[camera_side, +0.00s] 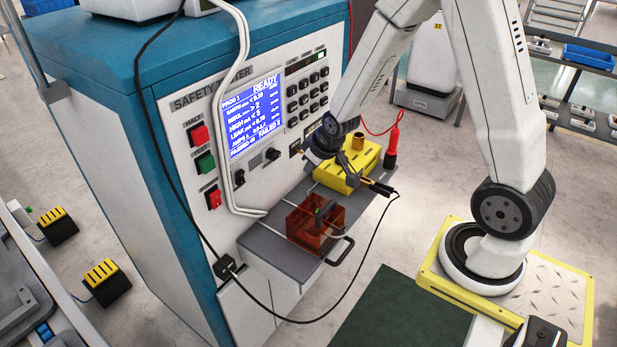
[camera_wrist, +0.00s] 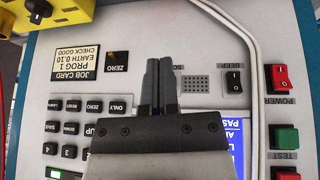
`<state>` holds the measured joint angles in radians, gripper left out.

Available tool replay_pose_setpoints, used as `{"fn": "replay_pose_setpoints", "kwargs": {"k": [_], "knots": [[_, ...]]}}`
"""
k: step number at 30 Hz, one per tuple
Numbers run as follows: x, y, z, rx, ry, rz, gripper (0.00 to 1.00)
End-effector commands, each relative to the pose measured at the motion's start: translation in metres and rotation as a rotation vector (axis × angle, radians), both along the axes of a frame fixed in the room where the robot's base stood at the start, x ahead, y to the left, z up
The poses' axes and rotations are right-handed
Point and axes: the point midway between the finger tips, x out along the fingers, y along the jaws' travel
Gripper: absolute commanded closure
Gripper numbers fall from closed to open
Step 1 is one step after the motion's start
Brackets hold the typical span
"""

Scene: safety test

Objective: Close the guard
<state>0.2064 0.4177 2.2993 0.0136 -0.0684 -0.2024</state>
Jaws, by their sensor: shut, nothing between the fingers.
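The guard (camera_side: 311,222) is a see-through orange-red box on the grey shelf at the front of the safety tester (camera_side: 190,105). A dark item with a green part shows through it. A black bar handle (camera_side: 342,251) is at the shelf's front edge. I cannot tell whether the guard is fully down. My gripper (camera_side: 350,176) is above and behind the guard, apart from it, close to the yellow box. In the wrist view my gripper's fingers (camera_wrist: 159,62) are together and empty, over the tester's panel. The guard is outside the wrist view.
A yellow box (camera_side: 347,169) stands on the shelf beside the guard; a black probe (camera_side: 377,187) with a cable lies near it. A red probe (camera_side: 393,140) stands at the right. The cable loops past the shelf's front. The tester's screen (camera_side: 256,115) reads READY.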

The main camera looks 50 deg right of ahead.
Motion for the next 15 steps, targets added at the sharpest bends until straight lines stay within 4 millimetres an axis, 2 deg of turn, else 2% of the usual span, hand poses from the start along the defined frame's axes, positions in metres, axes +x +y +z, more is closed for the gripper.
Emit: {"fn": "replay_pose_setpoints", "kwargs": {"k": [15], "knots": [[0.000, 0.014, 0.012, 0.088, 0.167, 0.034, 1.00]]}}
